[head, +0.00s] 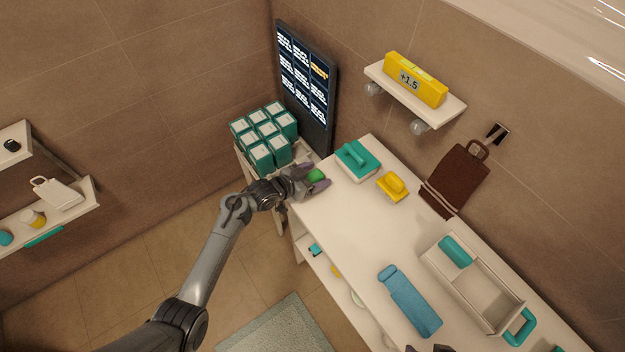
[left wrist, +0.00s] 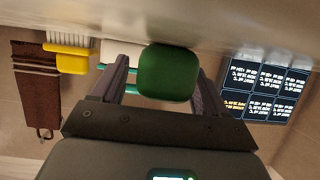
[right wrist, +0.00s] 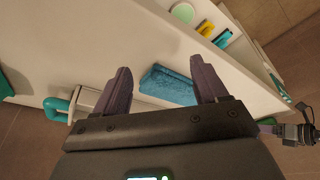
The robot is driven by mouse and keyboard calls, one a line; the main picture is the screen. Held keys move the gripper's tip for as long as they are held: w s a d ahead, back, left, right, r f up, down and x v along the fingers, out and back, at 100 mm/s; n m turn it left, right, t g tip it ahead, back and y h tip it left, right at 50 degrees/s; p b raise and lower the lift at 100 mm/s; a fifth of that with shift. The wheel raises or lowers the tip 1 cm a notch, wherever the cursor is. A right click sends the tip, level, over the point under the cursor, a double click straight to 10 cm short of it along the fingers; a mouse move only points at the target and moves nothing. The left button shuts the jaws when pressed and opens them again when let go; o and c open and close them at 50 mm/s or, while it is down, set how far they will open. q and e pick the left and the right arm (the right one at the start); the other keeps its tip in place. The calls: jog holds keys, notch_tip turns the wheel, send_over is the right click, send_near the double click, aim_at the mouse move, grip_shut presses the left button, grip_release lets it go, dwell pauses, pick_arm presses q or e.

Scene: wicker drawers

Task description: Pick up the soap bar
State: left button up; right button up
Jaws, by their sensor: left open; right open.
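The soap bar appears to be the rounded green block (head: 317,176) at the far left end of the white counter (head: 345,220). In the left wrist view the green block (left wrist: 168,74) sits between the two fingers of my left gripper (left wrist: 158,68). My left gripper (head: 311,179) is open around it in the head view, and I see no clear grip on it. My right gripper (right wrist: 160,68) is open and empty, with a blue folded item (right wrist: 168,85) beyond its fingers. Only a dark bit of it shows at the bottom edge of the head view.
A teal-and-white brush (head: 357,160) and a yellow brush (head: 393,186) stand near the green block. A blue item (head: 409,300) and a white caddy (head: 472,284) lie farther along. Teal boxes (head: 265,135) stand left of the counter. The counter's middle is clear.

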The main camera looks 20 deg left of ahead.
pick_arm(q)
jog(key=shift+w+d+f, duration=0.15)
jog(key=shift+w+f, duration=0.05)
jog(key=shift+w, duration=0.15)
jog(key=c, duration=1.1)
jog(key=shift+r, duration=0.2)
